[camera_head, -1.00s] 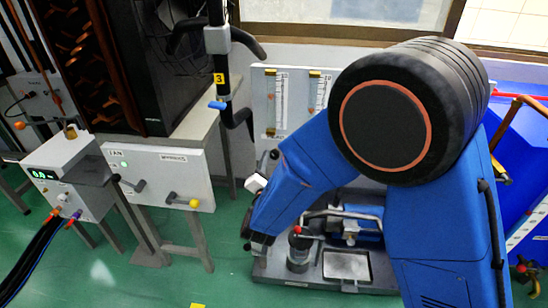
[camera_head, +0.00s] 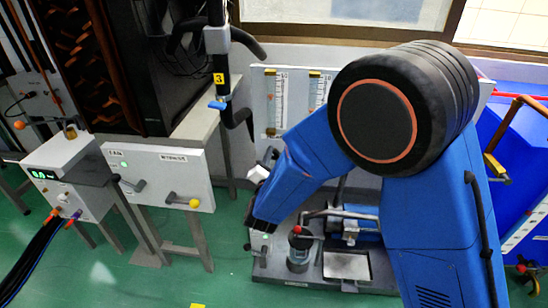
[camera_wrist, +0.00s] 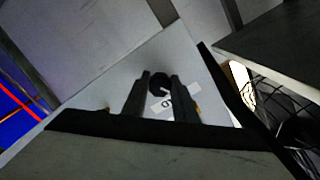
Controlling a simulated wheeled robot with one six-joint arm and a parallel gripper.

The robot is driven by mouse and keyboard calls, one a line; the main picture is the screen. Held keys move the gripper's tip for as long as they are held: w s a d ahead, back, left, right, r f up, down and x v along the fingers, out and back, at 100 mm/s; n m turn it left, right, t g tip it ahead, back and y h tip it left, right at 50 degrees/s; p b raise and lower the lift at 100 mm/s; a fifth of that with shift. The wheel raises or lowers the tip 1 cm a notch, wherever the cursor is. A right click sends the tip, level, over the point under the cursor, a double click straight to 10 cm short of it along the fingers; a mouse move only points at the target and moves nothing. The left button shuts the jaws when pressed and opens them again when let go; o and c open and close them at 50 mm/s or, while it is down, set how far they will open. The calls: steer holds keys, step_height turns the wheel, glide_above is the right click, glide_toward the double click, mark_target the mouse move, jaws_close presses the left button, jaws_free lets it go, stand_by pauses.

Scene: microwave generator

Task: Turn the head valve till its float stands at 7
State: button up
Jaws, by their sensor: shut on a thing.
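The white flowmeter panel (camera_head: 297,100) stands upright behind my arm in the head view. It carries two clear tubes with scales, a left one (camera_head: 278,100) and a right one (camera_head: 317,92), with brass-coloured end blocks. The float heights are too small to read. In the wrist view, my gripper (camera_wrist: 160,83) is shut on a dark round knob (camera_wrist: 158,82) in front of a pale panel face. A small white label with dark marks sits beside the knob, partly hidden by the fingers. I cannot tell for sure that this knob is the head valve. My forearm hides the panel's lower right.
A grey bench unit with a tray (camera_head: 346,266) and a red-topped cylinder (camera_head: 299,250) stands below my arm. A white box with a yellow knob (camera_head: 194,203) is at left. A black pipe with a blue lever (camera_head: 217,105) hangs left of the panel.

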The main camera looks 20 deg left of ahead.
steer(key=shift+n, duration=0.3)
steer(key=o, duration=1.1)
steer(key=shift+s, duration=0.1)
steer(key=v, duration=1.7)
steer(key=shift+s+f, duration=0.1)
